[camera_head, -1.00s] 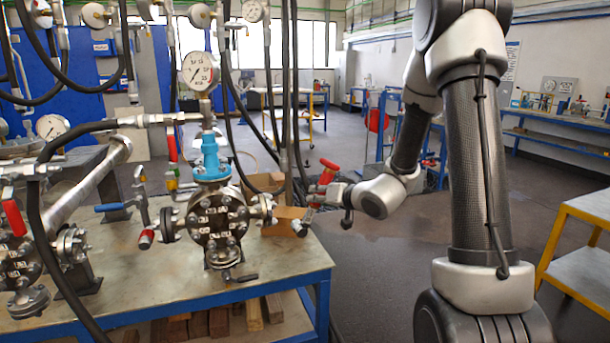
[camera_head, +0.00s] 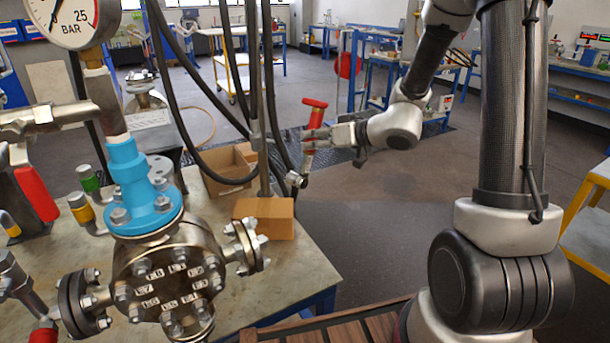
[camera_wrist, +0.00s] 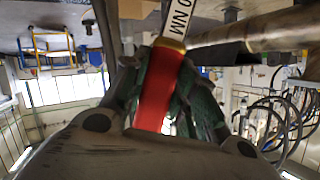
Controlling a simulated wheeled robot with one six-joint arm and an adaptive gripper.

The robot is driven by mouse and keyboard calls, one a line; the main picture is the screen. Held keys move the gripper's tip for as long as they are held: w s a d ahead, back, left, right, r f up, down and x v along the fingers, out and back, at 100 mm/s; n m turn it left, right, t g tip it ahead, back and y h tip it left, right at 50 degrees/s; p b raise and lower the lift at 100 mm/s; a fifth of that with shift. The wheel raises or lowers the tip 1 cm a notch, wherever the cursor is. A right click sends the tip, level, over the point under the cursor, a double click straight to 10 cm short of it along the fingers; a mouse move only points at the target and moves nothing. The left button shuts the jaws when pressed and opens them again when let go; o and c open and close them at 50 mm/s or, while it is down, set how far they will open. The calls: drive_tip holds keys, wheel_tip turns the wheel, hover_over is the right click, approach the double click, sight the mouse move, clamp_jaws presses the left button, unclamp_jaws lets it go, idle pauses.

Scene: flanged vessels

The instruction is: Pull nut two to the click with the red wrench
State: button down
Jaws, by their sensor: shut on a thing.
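My gripper (camera_head: 312,138) is shut on the red wrench (camera_head: 314,117), to the right of the vessel and clear of it. The wrench's metal head (camera_head: 297,180) hangs low, over the table's right edge. In the wrist view the red handle (camera_wrist: 160,90) sits between both dark fingers, with a pale shaft marked "NM" above it. The flanged vessel (camera_head: 168,283) stands at the lower left with a blue neck (camera_head: 140,190). Its round front face carries a ring of nuts with small labels. A label at the upper right (camera_head: 196,271) seems to read 2, but is too small to be sure.
A cardboard box (camera_head: 228,172) and an orange-brown block (camera_head: 265,217) are on the table behind the vessel. Black hoses (camera_head: 180,120) hang between vessel and gripper. A side flange (camera_head: 245,247) sticks out right. A pressure gauge (camera_head: 62,20) is above. Floor right of the table is open.

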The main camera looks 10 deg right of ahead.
drive_tip(key=s+a+n+g+y, duration=0.1)
drive_tip(key=s+a+n+g, duration=0.4)
drive_tip(key=s+n, duration=0.3)
drive_tip(key=s+a+n+g+y, duration=0.2)
drive_tip(key=s+a+n+g, duration=0.4)
drive_tip(key=s, duration=0.5)
drive_tip(key=shift+s+a+r+n+g+y, duration=0.15)
drive_tip(key=shift+s+a+n+g+y, duration=0.15)
drive_tip(key=shift+n+g, duration=0.95)
drive_tip(key=shift+s, duration=0.1)
drive_tip(key=shift+s+a, duration=0.15)
drive_tip(key=shift+a, duration=0.4)
drive_tip(key=shift+s+a, duration=0.15)
drive_tip(key=shift+a, duration=0.4)
drive_tip(key=shift+w, duration=0.1)
